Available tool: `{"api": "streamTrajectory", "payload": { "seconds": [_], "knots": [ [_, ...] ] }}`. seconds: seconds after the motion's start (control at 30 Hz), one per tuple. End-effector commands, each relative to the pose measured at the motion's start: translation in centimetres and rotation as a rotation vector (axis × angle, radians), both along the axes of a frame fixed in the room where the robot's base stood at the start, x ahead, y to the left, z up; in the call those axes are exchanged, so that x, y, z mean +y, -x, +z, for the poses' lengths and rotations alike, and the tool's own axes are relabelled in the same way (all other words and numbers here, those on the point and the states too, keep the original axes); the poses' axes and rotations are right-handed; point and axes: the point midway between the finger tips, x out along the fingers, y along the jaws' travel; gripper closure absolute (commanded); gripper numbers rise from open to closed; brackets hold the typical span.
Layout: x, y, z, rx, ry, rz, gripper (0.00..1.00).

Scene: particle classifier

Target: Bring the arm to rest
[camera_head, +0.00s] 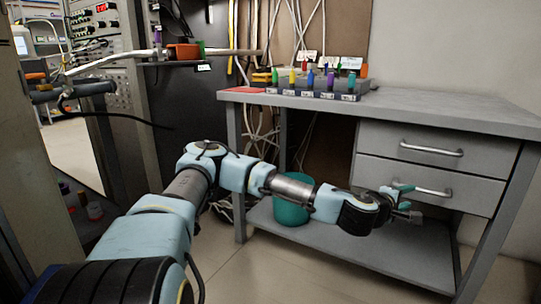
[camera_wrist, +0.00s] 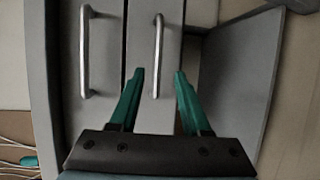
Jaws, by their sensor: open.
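My arm stretches from the lower left toward the right in the head view, low in front of a grey desk (camera_head: 440,112). My gripper (camera_head: 408,200) is at its end, in front of the lower drawer and below the desktop. In the wrist view, the green fingers of my gripper (camera_wrist: 158,85) stand apart with nothing between them. Behind them is a drawer front with a metal handle (camera_wrist: 158,55). I cannot tell exactly how far the fingers are from the drawer.
Small coloured objects stand in a dark rack (camera_head: 312,90) on the desk. A red mat (camera_head: 247,91) lies left of it. A teal bin (camera_head: 290,205) stands on the lower shelf (camera_head: 345,258), behind my arm. Equipment racks (camera_head: 110,70) and cables are at left. Some floor is clear.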

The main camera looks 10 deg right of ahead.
Motion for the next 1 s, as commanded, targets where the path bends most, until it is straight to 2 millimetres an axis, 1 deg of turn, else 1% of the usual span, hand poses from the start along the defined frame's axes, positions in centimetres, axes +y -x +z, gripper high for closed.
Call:
{"api": "streamTrajectory", "payload": {
  "seconds": [0.07, 0.17, 0.27, 0.37, 0.4, 0.47, 0.5, 0.57, 0.6, 0.67, 0.7, 0.77, 0.8, 0.87, 0.9, 0.97, 1.0],
  "knots": [
    [0.1, 0.9, -0.5, -0.039, -0.037, -0.050, 0.53],
    [0.7, 2.8, -2.1, -0.111, -0.126, -0.160, 0.53],
    [2.4, 4.4, -4.6, -0.189, -0.255, -0.287, 0.53],
    [5.3, 5.0, -7.2, -0.252, -0.398, -0.400, 0.53],
    [6.7, 5.0, -8.2, -0.270, -0.457, -0.439, 0.53],
    [9.0, 4.8, -9.5, -0.292, -0.548, -0.491, 0.53],
    [10.8, 4.4, -10.2, -0.303, -0.608, -0.520, 0.53],
    [13.6, 3.8, -11.0, -0.312, -0.699, -0.559, 0.53],
    [15.5, 3.2, -11.3, -0.315, -0.759, -0.578, 0.53],
    [18.6, 2.4, -11.6, -0.313, -0.847, -0.602, 0.53],
    [20.8, 1.8, -11.5, -0.307, -0.906, -0.613, 0.53],
    [24.1, 1.0, -11.2, -0.292, -0.990, -0.624, 0.53],
    [26.3, 0.4, -10.8, -0.279, -1.043, -0.625, 0.53],
    [29.6, -0.2, -9.9, -0.252, -1.118, -0.624, 0.53],
    [31.8, -0.6, -9.1, -0.233, -1.164, -0.615, 0.53],
    [35.1, -0.9, -7.9, -0.196, -1.228, -0.602, 0.53],
    [37.1, -1.0, -6.9, -0.170, -1.265, -0.589, 0.53]
  ]
}}
